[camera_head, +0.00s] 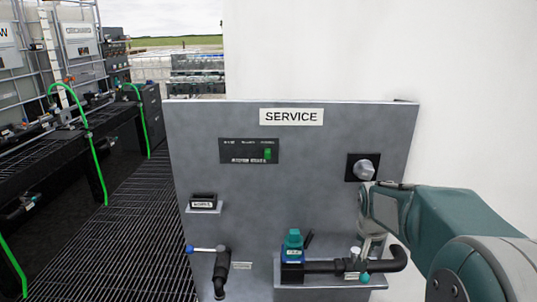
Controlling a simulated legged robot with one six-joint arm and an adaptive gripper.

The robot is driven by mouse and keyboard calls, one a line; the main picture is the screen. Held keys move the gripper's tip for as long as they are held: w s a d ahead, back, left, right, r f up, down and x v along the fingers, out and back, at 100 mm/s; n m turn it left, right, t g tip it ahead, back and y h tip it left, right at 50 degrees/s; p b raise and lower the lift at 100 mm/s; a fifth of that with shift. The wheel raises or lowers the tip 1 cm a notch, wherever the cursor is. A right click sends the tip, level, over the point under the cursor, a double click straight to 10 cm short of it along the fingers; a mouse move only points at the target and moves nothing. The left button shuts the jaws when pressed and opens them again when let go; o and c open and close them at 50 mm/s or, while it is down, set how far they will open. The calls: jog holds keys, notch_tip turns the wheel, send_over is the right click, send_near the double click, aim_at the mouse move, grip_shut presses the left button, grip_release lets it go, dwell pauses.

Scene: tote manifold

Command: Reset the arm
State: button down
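My arm comes in from the right, teal and grey, and bends in front of the right part of a grey SERVICE panel (200,140). My gripper (370,240) is at its end, below a round silver knob (365,169) on a black square plate. The gripper is small and partly hidden by the arm, so I cannot tell whether its fingers are open or touching the panel. No held object is visible.
Below the gripper, a black pipe (325,267) with a teal-and-blue fitting (292,243) runs along a ledge. A blue-handled valve (221,264) sticks out at lower left. A dark box (203,202) sits above it. A grated walkway (135,230) lies left, beside green hoses (93,165).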

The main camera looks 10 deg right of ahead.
jog(key=s+a+r+n+t+y, duration=0.1)
jog(key=s+a+r+n, duration=0.2)
jog(key=s+a, duration=0.4)
jog(key=s+a+r+n+t+y, duration=0.1)
jog(key=s+a+r+n, duration=0.2)
jog(key=s+a, duration=0.4)
jog(key=s, duration=0.8)
jog(key=shift+a+n+t, duration=0.15)
jog(key=shift+n+t, duration=0.15)
